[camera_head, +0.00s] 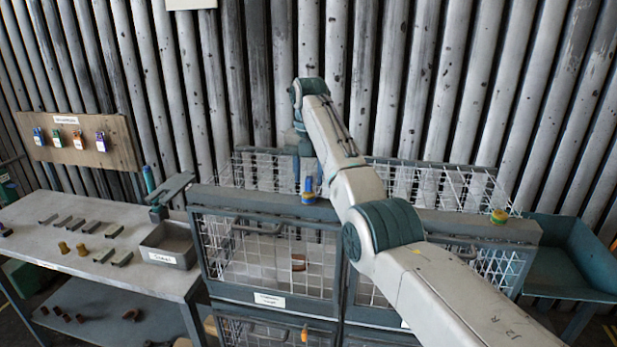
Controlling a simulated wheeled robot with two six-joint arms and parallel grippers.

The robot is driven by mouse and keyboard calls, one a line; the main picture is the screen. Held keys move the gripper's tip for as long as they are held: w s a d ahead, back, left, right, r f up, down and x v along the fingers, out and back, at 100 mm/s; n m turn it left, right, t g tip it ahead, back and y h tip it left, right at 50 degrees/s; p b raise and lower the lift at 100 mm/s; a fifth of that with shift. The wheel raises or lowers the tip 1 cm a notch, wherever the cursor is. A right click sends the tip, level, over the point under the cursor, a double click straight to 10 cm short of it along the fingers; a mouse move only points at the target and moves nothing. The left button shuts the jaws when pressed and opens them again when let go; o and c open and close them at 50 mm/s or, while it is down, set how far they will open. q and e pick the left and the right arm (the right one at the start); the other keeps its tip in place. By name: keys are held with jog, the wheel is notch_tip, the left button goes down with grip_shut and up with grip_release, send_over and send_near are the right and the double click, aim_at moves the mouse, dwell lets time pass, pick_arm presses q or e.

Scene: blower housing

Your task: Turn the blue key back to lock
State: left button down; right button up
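A blue key (308,184) stands upright on the top front rail of the left wire cage (268,204), with yellow at its base. Which way it is turned is too small to tell. My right arm comes in from the lower right and reaches over the cages. My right gripper (306,150) hangs at the arm's far end, above the key; its fingertips are partly hidden by the arm and too small to read. I cannot tell whether it touches the key. My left gripper is not in view.
The right cage's rail holds another yellow and green piece (498,215). A grey bench (75,245) at left holds small metal parts and a labelled bin (168,255). A board (80,142) with several coloured tags hangs behind it. A teal tray (570,262) stands at right.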

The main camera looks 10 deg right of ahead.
jog(key=shift+s+f, duration=0.1)
jog(key=shift+f, duration=0.2)
jog(key=shift+s+f, duration=0.15)
jog(key=shift+s, duration=0.05)
jog(key=shift+s+f, duration=0.1)
jog(key=shift+f, duration=0.15)
jog(key=c, duration=0.6)
grip_shut()
jog(key=o, duration=0.6)
grip_release()
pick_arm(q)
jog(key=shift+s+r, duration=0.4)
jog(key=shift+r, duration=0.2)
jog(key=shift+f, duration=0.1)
pick_arm(e)
jog(key=shift+r, duration=0.1)
